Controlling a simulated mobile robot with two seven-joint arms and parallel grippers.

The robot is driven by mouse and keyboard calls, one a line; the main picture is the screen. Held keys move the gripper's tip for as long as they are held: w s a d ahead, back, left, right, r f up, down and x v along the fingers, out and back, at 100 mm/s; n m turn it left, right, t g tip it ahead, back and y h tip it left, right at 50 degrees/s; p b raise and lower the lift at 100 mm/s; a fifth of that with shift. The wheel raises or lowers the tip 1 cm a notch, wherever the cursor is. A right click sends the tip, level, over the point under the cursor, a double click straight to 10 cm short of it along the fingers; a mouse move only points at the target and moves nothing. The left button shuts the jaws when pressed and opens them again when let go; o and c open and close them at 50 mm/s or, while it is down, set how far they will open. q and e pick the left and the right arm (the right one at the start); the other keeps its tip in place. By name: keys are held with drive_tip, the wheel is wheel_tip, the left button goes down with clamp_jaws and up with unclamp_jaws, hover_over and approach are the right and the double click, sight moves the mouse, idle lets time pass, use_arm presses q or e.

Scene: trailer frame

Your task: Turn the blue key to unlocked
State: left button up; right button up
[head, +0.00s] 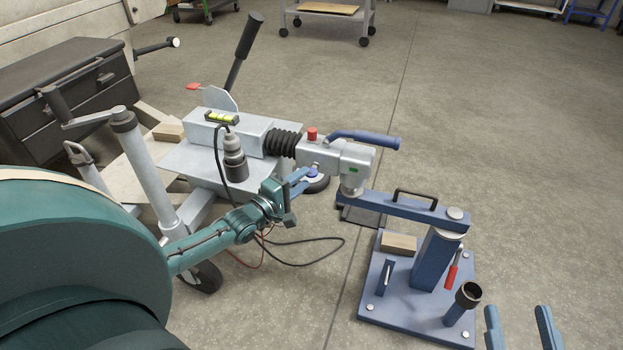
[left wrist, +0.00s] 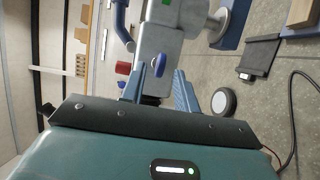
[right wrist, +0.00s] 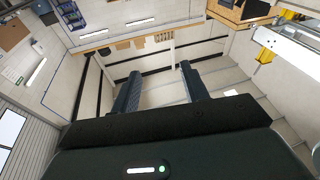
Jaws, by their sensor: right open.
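The blue key (head: 313,171) sits in the side of the grey coupling head (head: 347,160), below its blue handle. In the left wrist view the key (left wrist: 160,65) shows edge-on as a blue oval between my open fingertips, with a gap on each side. I cannot tell how far the fingers reach around it. My left gripper (head: 298,178) is open beside the coupling head. My right gripper (head: 518,312) is open and empty at the bottom right, away from the coupling. The right wrist view shows only its open fingers (right wrist: 160,82) and the room.
A blue stand (head: 435,255) with a red-handled tool (head: 452,268) and a wooden block (head: 398,243) supports the coupling. A jockey wheel crank (head: 125,120) and grey drawer cabinet (head: 60,85) stand at left. A cable (head: 310,262) loops on the floor.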

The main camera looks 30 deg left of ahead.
sight(311, 173)
use_arm(q)
drive_tip(key=shift+w+d+b, duration=0.2)
drive_tip(key=shift+w+b, duration=0.15)
drive_tip(key=shift+w, duration=0.75)
drive_tip(key=shift+w+d+b, duration=0.15)
drive_tip(key=shift+w+b, duration=0.15)
drive_tip(key=shift+w, duration=0.75)
drive_tip(key=shift+c, duration=0.2)
clamp_jaws()
